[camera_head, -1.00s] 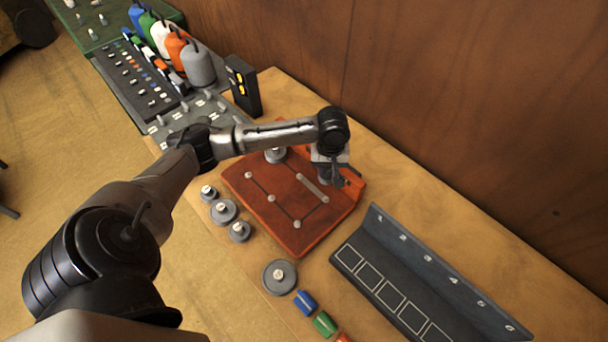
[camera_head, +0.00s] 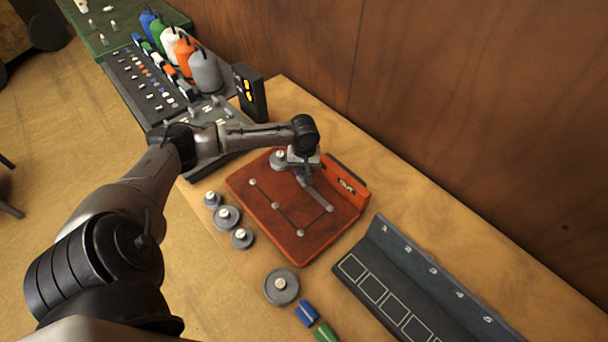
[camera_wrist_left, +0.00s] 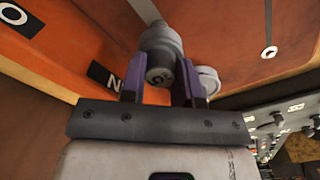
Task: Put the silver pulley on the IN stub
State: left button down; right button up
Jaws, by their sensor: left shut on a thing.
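My left gripper (camera_head: 303,178) is over the upper part of the red board (camera_head: 312,246), near the upper end of its grey bar. In the left wrist view its purple fingers (camera_wrist_left: 160,82) are shut on a stepped grey round part, which looks like the silver pulley (camera_wrist_left: 162,42). I cannot tell whether it touches the board or a stub. A black label showing an N (camera_wrist_left: 118,82), apparently the IN label, is on the upright to the left of the fingers. The IN stub is not clearly visible. My right gripper is not in view.
Another pulley (camera_head: 279,158) is on the board, close beside my gripper. Several grey pulleys (camera_head: 227,217) lie left of the board, with a large one (camera_head: 281,287) below. A dark numbered tray (camera_head: 405,285) is at the right. A black box (camera_head: 249,92) stands behind.

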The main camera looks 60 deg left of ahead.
aim_at(304, 169)
pick_arm(q)
jog(key=shift+f, duration=1.65)
jog(key=shift+f, duration=0.15)
jog(key=c, duration=0.8)
grip_release()
jog(key=shift+c, duration=0.2)
notch_tip(304, 169, up, 12)
jog(key=shift+r+p, duration=0.15)
jog(key=shift+p, duration=0.3)
